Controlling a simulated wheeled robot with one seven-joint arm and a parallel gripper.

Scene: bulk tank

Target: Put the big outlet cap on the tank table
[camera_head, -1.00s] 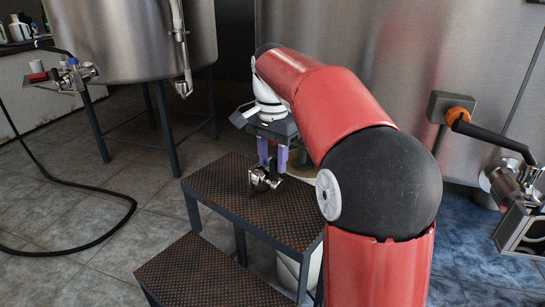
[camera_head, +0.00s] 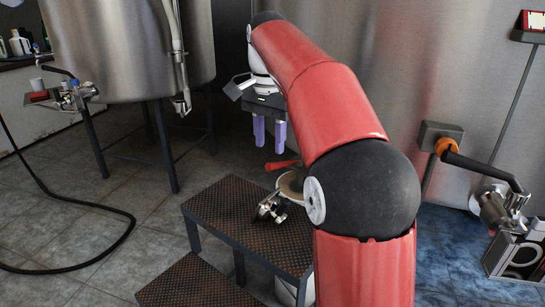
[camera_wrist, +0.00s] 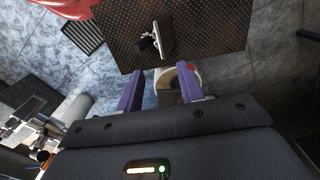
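A shiny metal fitting (camera_head: 271,207), which looks like the big outlet cap, rests on the brown studded top of the dark-framed step table (camera_head: 225,205). In the wrist view the fitting (camera_wrist: 163,40) shows as a pale plate edge with a dark part beside it, on the studded top (camera_wrist: 215,25). I cannot tell for sure that this step table is the tank table. My gripper (camera_head: 270,146) is open and empty, raised above and beyond the fitting, with its purple fingers apart. In the wrist view, nothing is held between the fingertips (camera_wrist: 160,84).
A round pale container (camera_head: 292,184) and a red handle-like piece (camera_head: 282,164) are behind the table. Steel tanks stand left (camera_head: 120,50) and behind my arm. A valve with an orange collar (camera_head: 446,147) is at right. A black hose (camera_head: 85,203) lies on the tiles.

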